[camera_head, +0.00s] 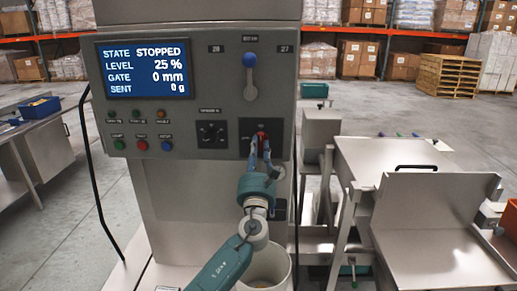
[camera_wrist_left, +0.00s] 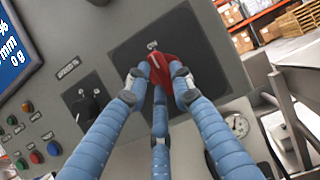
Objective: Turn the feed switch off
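The feed switch (camera_head: 263,137) appears to be the red knob on a black plate low on the right of the grey control panel. In the left wrist view the red knob (camera_wrist_left: 170,70) sits below a small label that seems to read "ON". My left gripper (camera_head: 261,150) reaches it from below and in front. Its blue fingers (camera_wrist_left: 160,78) close around the knob, with tips on both sides that appear to touch it. The fingers hide part of the knob, so its exact pointing is hard to tell. My right gripper is in neither view.
The screen (camera_head: 145,70) reads STOPPED, level 25 %, gate 0 mm, sent 0 g. A black selector (camera_head: 211,134) is left of the switch, and a blue-knobbed lever (camera_head: 250,75) is above. Coloured buttons (camera_head: 142,144) are further left. A white bucket (camera_head: 270,262) stands below my arm.

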